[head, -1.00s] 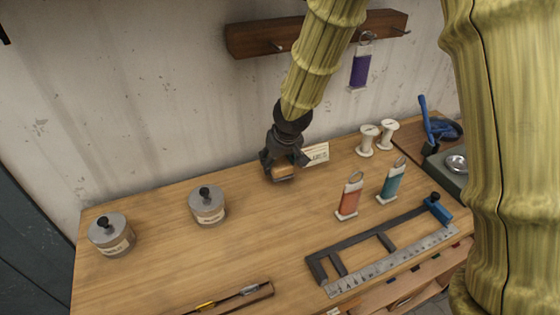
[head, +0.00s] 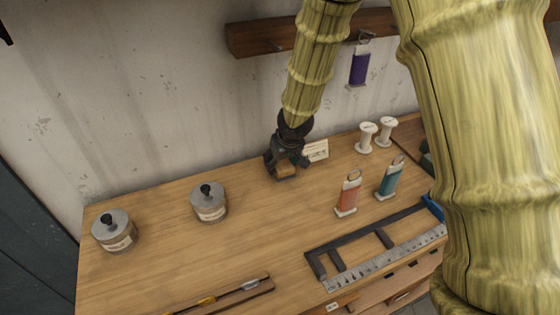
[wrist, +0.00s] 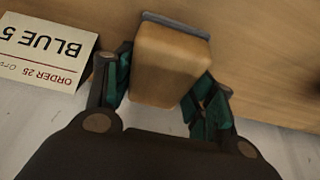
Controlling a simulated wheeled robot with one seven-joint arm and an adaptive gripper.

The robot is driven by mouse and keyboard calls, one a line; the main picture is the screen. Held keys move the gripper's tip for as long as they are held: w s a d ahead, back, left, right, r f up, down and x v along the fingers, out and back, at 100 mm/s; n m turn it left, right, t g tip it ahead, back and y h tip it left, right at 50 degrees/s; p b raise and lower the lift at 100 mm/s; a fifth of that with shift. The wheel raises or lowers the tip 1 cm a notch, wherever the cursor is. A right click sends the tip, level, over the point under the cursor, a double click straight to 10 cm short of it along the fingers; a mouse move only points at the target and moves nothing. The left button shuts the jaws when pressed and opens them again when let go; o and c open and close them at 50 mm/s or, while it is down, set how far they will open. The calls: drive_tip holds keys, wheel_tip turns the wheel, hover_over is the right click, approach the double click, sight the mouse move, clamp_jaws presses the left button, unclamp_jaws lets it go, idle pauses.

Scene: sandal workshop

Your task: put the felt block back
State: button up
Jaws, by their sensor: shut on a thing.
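My gripper (head: 286,168) is near the back of the workbench, beside a small label card. It is shut on the felt block (wrist: 171,65), a tan block with a grey layer along one face. In the wrist view the block sits between the two fingers (wrist: 165,85), with the grey face away from the palm. In the head view the block (head: 286,171) shows just under the fingers, at or very close to the bench top; I cannot tell whether it touches.
The card (wrist: 42,50) reads "ORDER 25" and "BLUE 5". Two lidded jars (head: 209,203) (head: 115,232) stand left. Orange (head: 347,195) and teal (head: 389,179) tagged pieces, white spools (head: 366,138), a dark frame (head: 370,238) and a ruler (head: 385,259) lie right. The bench middle (head: 265,230) is clear.

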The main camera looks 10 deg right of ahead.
drive_tip(key=o, duration=0.9)
drive_tip(key=v, duration=1.2)
drive_tip(key=shift+b, duration=0.35)
